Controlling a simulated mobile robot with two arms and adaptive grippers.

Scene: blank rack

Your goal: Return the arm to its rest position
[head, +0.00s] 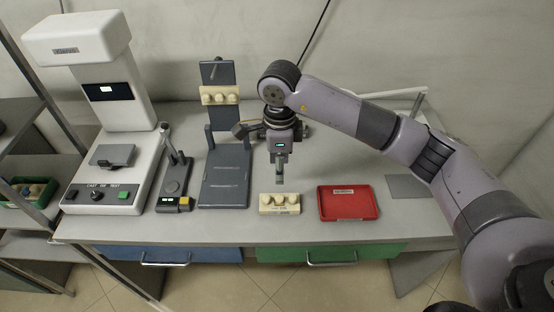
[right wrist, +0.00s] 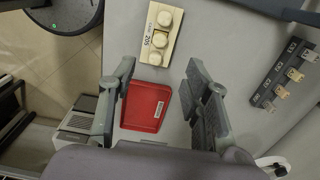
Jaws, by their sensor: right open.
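My right arm comes in from the right in the head view and bends down over the bench. Its gripper (head: 280,180) points down above and behind a cream block with several round knobs (head: 280,204). In the right wrist view the two fingers of the right gripper (right wrist: 160,70) stand wide apart with nothing held between them. The cream block (right wrist: 155,35), marked with a small label, lies on the bench beyond the fingertips. My left gripper is in neither view.
A red tray (head: 348,203) lies empty right of the block. A dark stand (head: 215,72) bears another cream block (head: 220,96). A dark plate (head: 225,178), a small device (head: 174,181) and a white test machine (head: 108,152) stand left. A grey pad (head: 408,187) lies right.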

